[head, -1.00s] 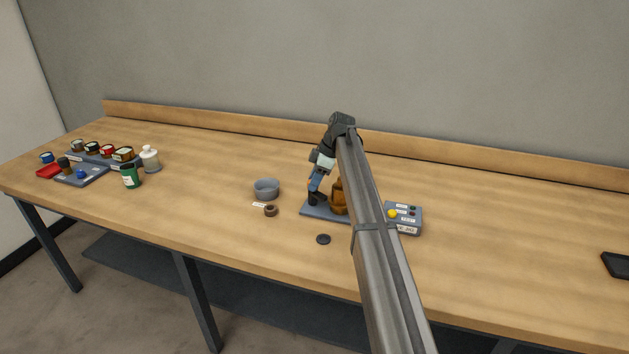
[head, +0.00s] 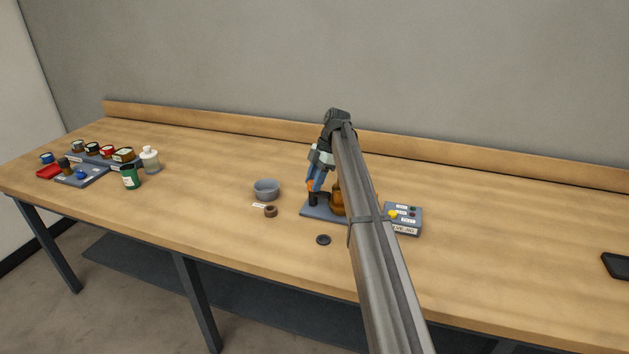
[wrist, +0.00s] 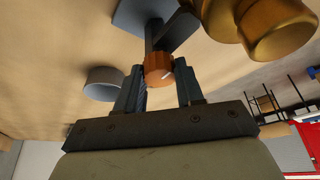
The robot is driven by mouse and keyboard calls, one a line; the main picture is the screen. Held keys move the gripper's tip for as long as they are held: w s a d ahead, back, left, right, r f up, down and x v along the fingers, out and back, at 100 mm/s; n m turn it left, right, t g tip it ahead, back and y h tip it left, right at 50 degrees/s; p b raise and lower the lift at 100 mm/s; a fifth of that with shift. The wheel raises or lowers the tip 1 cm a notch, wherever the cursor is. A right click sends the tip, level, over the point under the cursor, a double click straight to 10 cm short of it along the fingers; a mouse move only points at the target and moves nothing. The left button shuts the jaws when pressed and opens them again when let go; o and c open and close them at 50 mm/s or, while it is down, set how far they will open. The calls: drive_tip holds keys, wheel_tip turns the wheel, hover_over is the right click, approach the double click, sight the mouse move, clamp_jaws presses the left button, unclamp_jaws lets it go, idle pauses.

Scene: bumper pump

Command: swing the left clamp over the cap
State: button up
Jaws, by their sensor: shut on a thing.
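The left clamp's orange knob (wrist: 158,70) sits between my gripper's fingers, and it also shows in the head view (head: 311,186). My gripper (wrist: 160,84) is shut on this knob. Below it are the clamp's dark post and arm (wrist: 178,30), on the blue-grey base plate (head: 318,211). The amber bottle-shaped part (wrist: 268,24) stands just right of the clamp; in the head view my arm partly hides it (head: 337,200). In the wrist view the dark arm appears beside the amber top, not over it. I cannot make out a separate cap or the right clamp.
A control box (head: 404,219) with a yellow button stands right of the plate. A grey bowl (head: 266,189), a brown ring (head: 270,211) and a dark disc (head: 323,240) lie to the left and front. Jars and a green cup (head: 130,176) are far left.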

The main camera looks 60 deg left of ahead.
drive_tip(key=o, duration=1)
drive_tip(key=shift+o, duration=0.2)
drive_tip(key=v, duration=1.4)
drive_tip(key=shift+w+f, duration=0.1)
